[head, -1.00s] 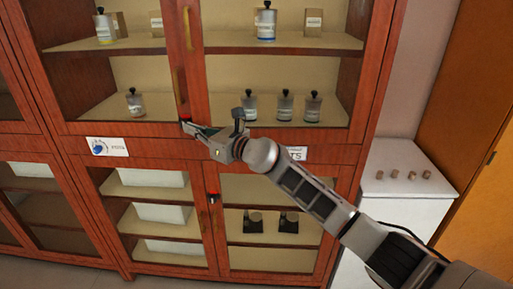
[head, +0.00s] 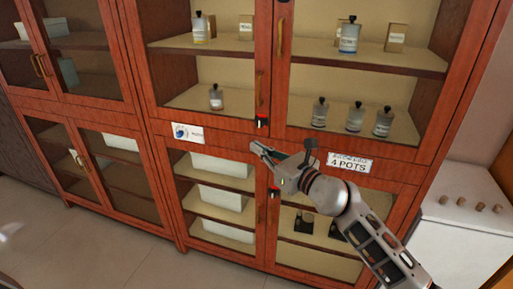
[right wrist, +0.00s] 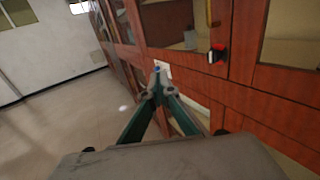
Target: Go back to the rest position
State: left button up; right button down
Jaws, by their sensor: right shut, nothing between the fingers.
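My right gripper (head: 256,150) is in front of the wooden cabinet (head: 225,133), near the band between its upper and lower glass doors. Its fingers are shut and hold nothing. In the right wrist view the green-sided fingers (right wrist: 158,78) meet at their tips, with the cabinet front (right wrist: 255,110) beyond and to the right. I cannot tell how far the fingers are from the wood. My left gripper is not in view.
Red-and-black locks (head: 262,122) sit on the doors close to the gripper. Bottles (head: 355,118) stand on shelves inside. A white counter (head: 460,235) with several small brown pieces stands at the right. Open floor (head: 110,255) lies at the lower left.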

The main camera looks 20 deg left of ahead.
jog(key=s+d+f+m+t+h, duration=0.45)
jog(key=d+f+m, duration=0.55)
jog(key=d+m, duration=0.3)
jog(key=s+d+f+m+t+h, duration=0.3)
jog(key=s+d+f+m, duration=0.2)
jog(key=d+f+m, duration=0.75)
jog(key=s+d+f+m+g+h, duration=0.2)
jog(key=s+d+f+m+g, duration=0.1)
jog(key=s+d+f+m, duration=0.4)
jog(key=s+d+f+m+g+h, duration=0.3)
jog(key=s+d+f+m, duration=0.4)
jog(key=s+f+m, duration=0.4)
jog(key=s+g, duration=0.1)
jog(key=s, duration=0.2)
jog(key=shift+s+f, duration=0.25)
jog(key=shift+s, duration=0.15)
jog(key=shift+d+h, duration=0.1)
jog(key=shift+h, duration=0.15)
